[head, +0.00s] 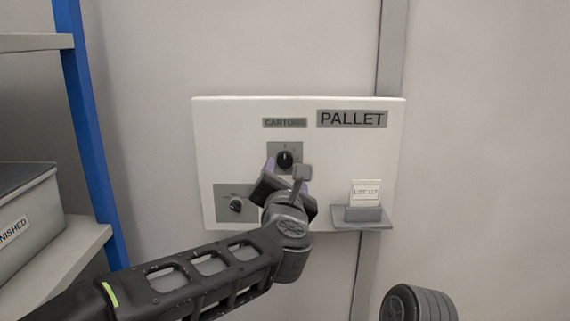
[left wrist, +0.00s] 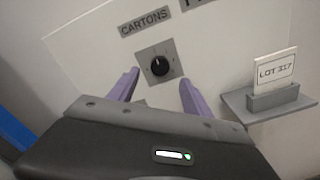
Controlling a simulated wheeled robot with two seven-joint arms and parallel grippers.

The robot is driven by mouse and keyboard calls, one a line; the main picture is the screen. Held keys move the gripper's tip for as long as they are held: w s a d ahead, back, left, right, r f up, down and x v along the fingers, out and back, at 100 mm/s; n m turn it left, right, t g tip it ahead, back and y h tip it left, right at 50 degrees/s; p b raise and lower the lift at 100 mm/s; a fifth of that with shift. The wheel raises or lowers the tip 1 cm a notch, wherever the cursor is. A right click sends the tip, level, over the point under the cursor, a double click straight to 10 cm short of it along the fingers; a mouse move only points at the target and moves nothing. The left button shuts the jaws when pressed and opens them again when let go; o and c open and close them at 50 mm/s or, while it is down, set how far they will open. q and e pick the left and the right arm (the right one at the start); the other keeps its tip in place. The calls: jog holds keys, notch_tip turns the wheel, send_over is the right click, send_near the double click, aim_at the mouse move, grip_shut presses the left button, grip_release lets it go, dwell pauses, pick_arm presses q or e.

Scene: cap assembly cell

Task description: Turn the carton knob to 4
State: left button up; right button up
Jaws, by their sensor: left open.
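The carton knob (head: 285,159) is a round black dial on a grey square plate, under a "CARTONS" label, on a white wall panel (head: 340,150). In the left wrist view the knob (left wrist: 160,67) shows a white pointer mark near its top; the numbers around it are too small to read. My left gripper (head: 287,170) is open just below and in front of the knob. Its two purple fingers (left wrist: 157,88) are spread to either side, below the knob in the picture, and hold nothing. Whether they touch the knob is not clear.
A second black knob (head: 236,204) sits at the panel's lower left. A "PALLET" label (head: 352,119) is at its upper right. A small grey shelf (head: 376,224) with a lot card (head: 365,192) juts out at lower right. A blue-posted rack (head: 88,130) stands at left.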

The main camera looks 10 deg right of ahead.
aim_at(285, 161)
pick_arm(q)
jog(key=p+x, duration=0.1)
jog(key=x, duration=0.5)
jog(key=shift+w, duration=0.2)
grip_shut()
dwell(0.4)
